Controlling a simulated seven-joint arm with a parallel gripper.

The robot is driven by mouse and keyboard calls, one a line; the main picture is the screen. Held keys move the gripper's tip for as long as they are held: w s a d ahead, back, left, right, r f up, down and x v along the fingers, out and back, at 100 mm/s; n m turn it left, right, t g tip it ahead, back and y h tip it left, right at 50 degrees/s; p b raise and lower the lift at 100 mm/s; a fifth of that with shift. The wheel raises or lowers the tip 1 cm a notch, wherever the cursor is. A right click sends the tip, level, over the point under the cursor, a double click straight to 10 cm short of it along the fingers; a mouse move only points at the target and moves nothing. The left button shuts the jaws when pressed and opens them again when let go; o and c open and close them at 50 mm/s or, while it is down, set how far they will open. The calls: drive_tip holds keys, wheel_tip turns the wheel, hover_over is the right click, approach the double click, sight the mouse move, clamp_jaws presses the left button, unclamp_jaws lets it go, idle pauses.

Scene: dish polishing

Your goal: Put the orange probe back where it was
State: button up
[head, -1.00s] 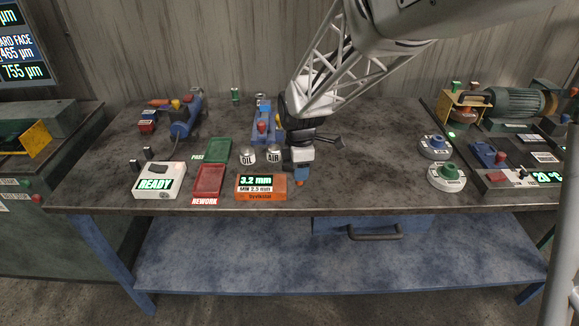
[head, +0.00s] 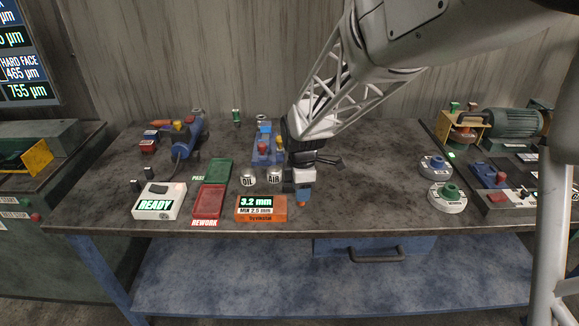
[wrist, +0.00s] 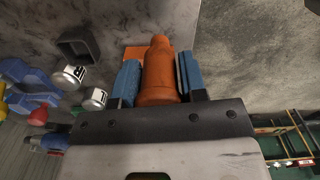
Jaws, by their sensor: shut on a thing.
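My gripper (wrist: 159,85) is shut on the orange probe (wrist: 157,72), which lies between its two blue finger pads in the wrist view. In the head view my gripper (head: 303,187) is above the front part of the table, and the probe's small orange tip (head: 302,203) shows below the fingers. The orange gauge box (head: 262,214) with the "3.2 mm" display is just left of it. An orange patch (wrist: 134,53) shows partly behind the probe in the wrist view. I cannot tell whether the probe touches anything.
OIL (head: 248,179) and AIR (head: 275,177) cans stand behind the gauge box. A red REWORK tray (head: 209,203) and a white READY box (head: 158,203) lie left. A dark square frame (wrist: 78,46) shows in the wrist view. The table right of my gripper is clear up to the round fixtures (head: 446,197).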

drive_tip(key=w+a, duration=0.1)
drive_tip(key=w, duration=0.3)
drive_tip(key=w+a+f, duration=0.1)
drive_tip(key=w, duration=0.3)
drive_tip(key=w+a, duration=0.1)
drive_tip(key=w, duration=0.3)
drive_tip(key=shift+w+f, duration=0.15)
drive_tip(key=shift+w, duration=0.25)
drive_tip(key=shift+f, duration=0.1)
drive_tip(key=shift+f, duration=1.65)
drive_tip(key=shift+f, duration=0.15)
drive_tip(key=o, duration=0.9)
drive_tip(key=shift+o, duration=0.2)
wheel_tip(320, 180, up, 12)
